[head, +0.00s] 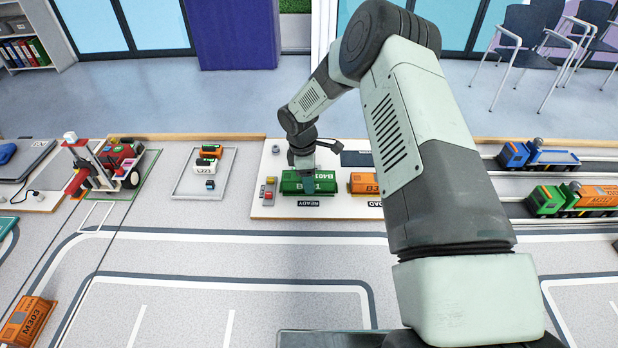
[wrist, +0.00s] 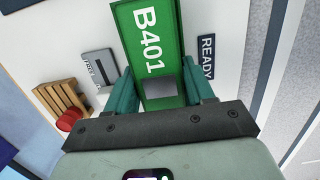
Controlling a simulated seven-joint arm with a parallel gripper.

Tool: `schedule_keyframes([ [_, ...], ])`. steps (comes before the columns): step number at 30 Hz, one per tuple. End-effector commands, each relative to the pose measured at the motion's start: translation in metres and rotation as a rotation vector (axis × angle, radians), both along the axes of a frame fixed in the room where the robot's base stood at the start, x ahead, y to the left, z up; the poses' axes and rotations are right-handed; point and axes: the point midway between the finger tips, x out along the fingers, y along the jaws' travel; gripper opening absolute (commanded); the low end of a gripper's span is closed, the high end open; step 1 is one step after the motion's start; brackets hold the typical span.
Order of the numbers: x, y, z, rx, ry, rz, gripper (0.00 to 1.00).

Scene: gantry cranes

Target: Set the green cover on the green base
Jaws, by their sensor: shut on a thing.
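A green container-shaped block marked B401 (head: 325,187) stands on the white board above the READY label. My gripper (head: 306,178) reaches down onto it from above. In the wrist view the block's green top (wrist: 150,45) lies between my two teal fingers (wrist: 163,90), and they are shut on it. I take this for the green cover. I cannot tell whether a separate green base is under it, or whether the block is raised off the board. My fingers hide part of its top and side.
An orange block (head: 364,184) stands just right of the green one, partly behind my arm. A control box with a red button (head: 269,190) is at its left. A tray (head: 224,178) holds small blocks. A crane model (head: 100,172) stands further left, toy trucks (head: 545,160) at right.

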Motion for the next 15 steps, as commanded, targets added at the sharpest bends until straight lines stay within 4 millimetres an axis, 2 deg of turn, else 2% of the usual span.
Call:
schedule_keyframes([
  [5, 0.0001, -0.0003, -0.0027, 0.0, -0.001, 0.0, 0.17],
  [6, -0.0002, -0.0005, -0.0029, 0.0, 0.0, 0.0, 0.55],
  [10, -0.0002, -0.0004, -0.0028, 0.0, 0.0, 0.0, 0.75],
  [15, 0.0001, -0.0003, -0.0022, 0.0, -0.001, -0.001, 0.78],
])
